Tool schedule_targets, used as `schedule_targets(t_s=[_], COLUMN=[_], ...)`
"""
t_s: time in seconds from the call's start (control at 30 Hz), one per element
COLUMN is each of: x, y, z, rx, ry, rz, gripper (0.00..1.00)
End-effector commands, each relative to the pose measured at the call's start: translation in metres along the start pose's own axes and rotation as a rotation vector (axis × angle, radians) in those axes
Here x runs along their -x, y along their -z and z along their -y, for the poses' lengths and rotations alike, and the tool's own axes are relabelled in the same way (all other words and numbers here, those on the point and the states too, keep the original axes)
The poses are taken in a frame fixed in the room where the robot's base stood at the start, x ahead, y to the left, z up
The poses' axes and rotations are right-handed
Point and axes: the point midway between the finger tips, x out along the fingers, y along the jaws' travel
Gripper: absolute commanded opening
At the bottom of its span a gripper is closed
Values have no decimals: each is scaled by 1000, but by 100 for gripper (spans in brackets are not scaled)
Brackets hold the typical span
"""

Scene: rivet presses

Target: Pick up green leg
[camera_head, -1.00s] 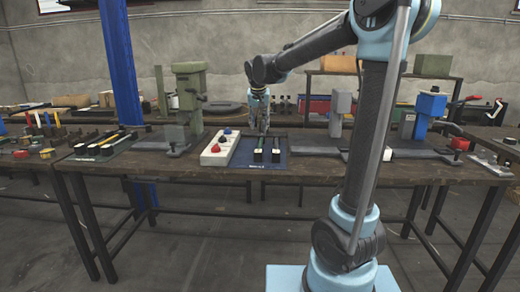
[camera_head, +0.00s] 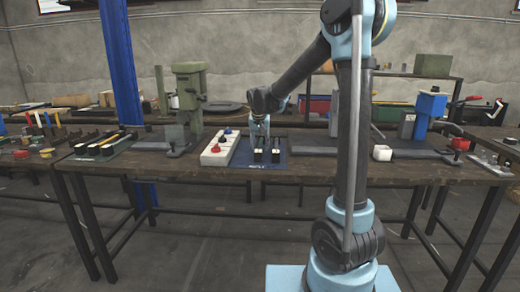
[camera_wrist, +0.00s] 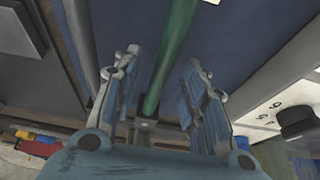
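The green leg (camera_wrist: 172,60) is a long green rod over the blue mat in the wrist view. It runs from the top edge down between the fingers of my gripper (camera_wrist: 164,60). The fingers are open, one on each side of the rod, with a gap on both sides. The rod's lower end meets a small grey holder (camera_wrist: 145,124). In the head view my gripper (camera_head: 260,138) is low over the blue mat (camera_head: 301,150), and I cannot make out the green leg behind it.
A grey rod (camera_wrist: 78,45) lies left of the green leg. A white control box (camera_head: 220,150) with red and blue buttons stands beside the mat. A green press (camera_head: 188,100) stands further left. A blue press (camera_head: 430,105) and a white cup (camera_head: 381,153) are on the right.

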Motion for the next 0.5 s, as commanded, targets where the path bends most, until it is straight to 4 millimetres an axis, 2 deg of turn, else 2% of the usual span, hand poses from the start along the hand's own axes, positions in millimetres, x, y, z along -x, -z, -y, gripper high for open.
schedule_targets(t_s=[0.3, 0.33, 0.4, 0.5], x=[-5, -5, -5, -5], y=[0, 0, 0, 0], z=[0, 0, 0, 0], rx=[0, 0, 1, 1], ry=[0, 0, 0, 0], rz=[0, 0, 0, 0], gripper=[39, 35, 19, 0])
